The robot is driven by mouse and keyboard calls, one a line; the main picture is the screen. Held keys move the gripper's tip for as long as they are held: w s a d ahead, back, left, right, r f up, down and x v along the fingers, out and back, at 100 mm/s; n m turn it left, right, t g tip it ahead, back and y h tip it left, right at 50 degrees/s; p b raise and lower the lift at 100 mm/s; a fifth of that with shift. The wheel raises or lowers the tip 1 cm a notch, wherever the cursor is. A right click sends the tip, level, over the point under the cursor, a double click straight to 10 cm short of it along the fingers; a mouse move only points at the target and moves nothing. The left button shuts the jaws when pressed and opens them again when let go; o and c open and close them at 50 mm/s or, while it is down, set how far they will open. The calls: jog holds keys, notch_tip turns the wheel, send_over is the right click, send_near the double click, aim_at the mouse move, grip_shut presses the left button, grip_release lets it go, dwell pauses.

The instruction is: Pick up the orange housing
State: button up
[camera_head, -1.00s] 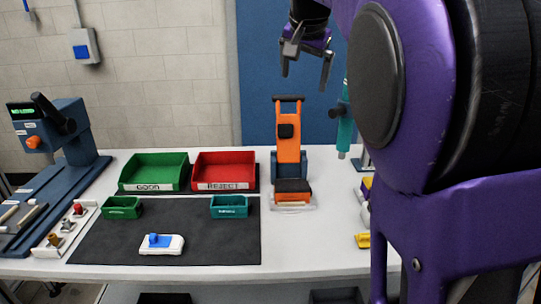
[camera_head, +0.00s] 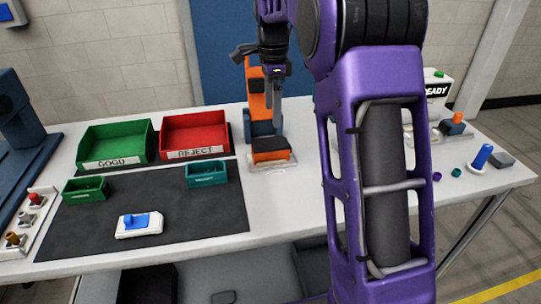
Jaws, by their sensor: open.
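An orange block with a dark top (camera_head: 271,152), which may be the orange housing, sits on a pale base near the back middle of the table. Behind it stands an upright orange device (camera_head: 256,98) on a blue foot, partly hidden by my arm. A smaller orange piece (camera_head: 457,119) rests at the far right; I cannot tell which is the housing. My gripper (camera_head: 276,103) is open and points down, above and behind the dark-topped block in the picture, in front of the upright device. Nothing shows between its fingers.
A green GOOD bin (camera_head: 115,148) and a red REJECT bin (camera_head: 196,139) stand at the left back. A dark mat (camera_head: 75,228) holds a small green bin (camera_head: 84,189), a teal bin (camera_head: 206,174) and a white-and-blue part (camera_head: 139,225). A blue peg (camera_head: 481,157) stands at right.

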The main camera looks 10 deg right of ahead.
aim_at(272, 142)
jog(key=f, duration=0.3)
jog(key=f+b, duration=0.1)
jog(key=f, duration=0.7)
jog(key=shift+w+b, duration=0.25)
jog(key=shift+b, duration=0.15)
jog(key=shift+r, duration=0.15)
jog(key=c, duration=1.5)
